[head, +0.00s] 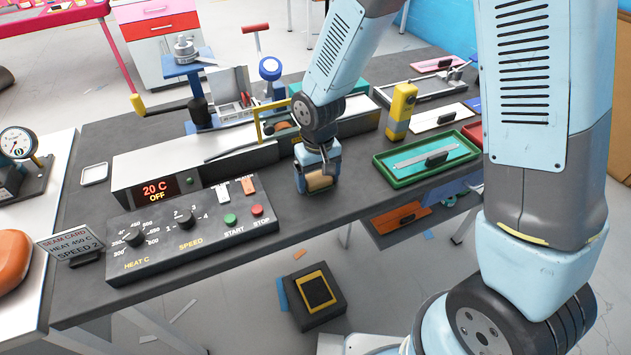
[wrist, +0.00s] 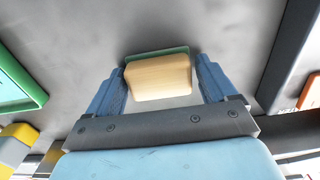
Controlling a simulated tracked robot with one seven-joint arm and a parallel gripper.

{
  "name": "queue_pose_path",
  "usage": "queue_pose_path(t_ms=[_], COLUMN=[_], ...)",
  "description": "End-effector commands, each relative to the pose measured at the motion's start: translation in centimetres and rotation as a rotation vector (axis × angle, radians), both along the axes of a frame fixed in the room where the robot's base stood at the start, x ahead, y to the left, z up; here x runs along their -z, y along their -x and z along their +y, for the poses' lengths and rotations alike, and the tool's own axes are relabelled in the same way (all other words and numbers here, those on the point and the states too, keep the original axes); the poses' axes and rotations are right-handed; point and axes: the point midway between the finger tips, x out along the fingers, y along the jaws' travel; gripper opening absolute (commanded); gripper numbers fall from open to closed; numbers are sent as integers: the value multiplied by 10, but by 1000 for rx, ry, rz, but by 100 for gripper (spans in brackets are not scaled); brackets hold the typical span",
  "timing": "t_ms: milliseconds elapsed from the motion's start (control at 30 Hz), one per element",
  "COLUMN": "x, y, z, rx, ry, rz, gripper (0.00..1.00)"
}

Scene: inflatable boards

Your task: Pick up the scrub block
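The scrub block (wrist: 158,78) is a pale wooden block with a green pad along its far edge in the wrist view. In the head view the block (head: 319,182) shows low on the dark bench top, partly hidden by my gripper. My gripper (head: 318,178) points down over it. In the wrist view the blue fingers of my gripper (wrist: 160,72) stand on either side of the block. A narrow gap shows at the right finger; the left finger is very close, and contact there cannot be told.
A control panel (head: 190,228) with knobs and buttons lies to the left. A green tray (head: 392,181) and a yellow upright device (head: 401,108) stand to the right. A long grey welder unit (head: 215,150) is behind. The bench's front edge is close.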

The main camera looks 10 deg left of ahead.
Motion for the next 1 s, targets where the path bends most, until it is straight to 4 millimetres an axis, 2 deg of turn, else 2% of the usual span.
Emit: queue_pose_path(t_ms=[67, 467, 767, 1000], x=[0, 0, -6, -37], y=[0, 0, 0, 3], z=[0, 0, 1, -2], rx=[0, -1, 0, 0], ry=[0, 0, -1, -2], rz=[0, 0, -2, -3], gripper=[77, 39, 39, 39])
